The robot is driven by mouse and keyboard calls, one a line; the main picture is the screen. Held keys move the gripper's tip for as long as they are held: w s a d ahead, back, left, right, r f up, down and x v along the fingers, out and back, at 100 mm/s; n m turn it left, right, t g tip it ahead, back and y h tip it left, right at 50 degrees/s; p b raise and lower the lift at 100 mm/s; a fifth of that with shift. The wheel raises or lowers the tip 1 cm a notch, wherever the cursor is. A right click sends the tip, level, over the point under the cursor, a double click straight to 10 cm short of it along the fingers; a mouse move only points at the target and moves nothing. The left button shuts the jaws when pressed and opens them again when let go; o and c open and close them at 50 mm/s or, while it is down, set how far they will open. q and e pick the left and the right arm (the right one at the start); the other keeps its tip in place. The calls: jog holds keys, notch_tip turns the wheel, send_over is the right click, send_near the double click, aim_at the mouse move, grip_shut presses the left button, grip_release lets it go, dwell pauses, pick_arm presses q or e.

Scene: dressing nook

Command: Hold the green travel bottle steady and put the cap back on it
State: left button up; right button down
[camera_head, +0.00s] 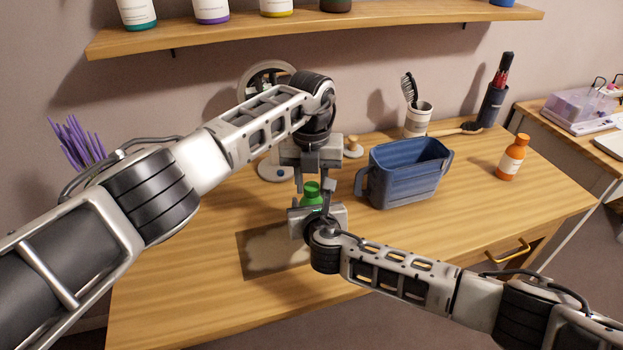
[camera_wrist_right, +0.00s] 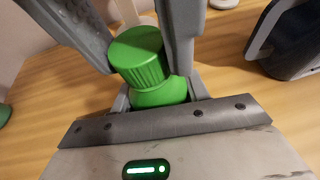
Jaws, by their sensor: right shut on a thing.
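My right gripper (camera_head: 318,217) is shut on the green travel bottle, low at the desk's front middle. In the right wrist view the bottle's rounded green shoulder (camera_wrist_right: 160,93) shows between its jaws. The ribbed green cap (camera_wrist_right: 138,55) sits on top of the bottle, in line with it; I cannot tell how tightly it is seated. In the head view the cap shows as a green patch (camera_head: 311,190). My left gripper (camera_head: 314,183) points down from above, its fingers apart on either side of the cap. The lower bottle is hidden.
A grey mat (camera_head: 262,252) lies beneath my grippers. A blue bin (camera_head: 405,178) stands close on their right. The desk's front left is clear.

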pick_arm(q)
grip_shut()
jog(key=shift+m, duration=0.9)
jog(key=o, duration=0.6)
grip_release()
jog(key=shift+c, duration=0.2)
notch_tip(320, 180, up, 12)
pick_arm(e)
jog(key=c, duration=0.6)
grip_release()
jog(key=shift+c, duration=0.2)
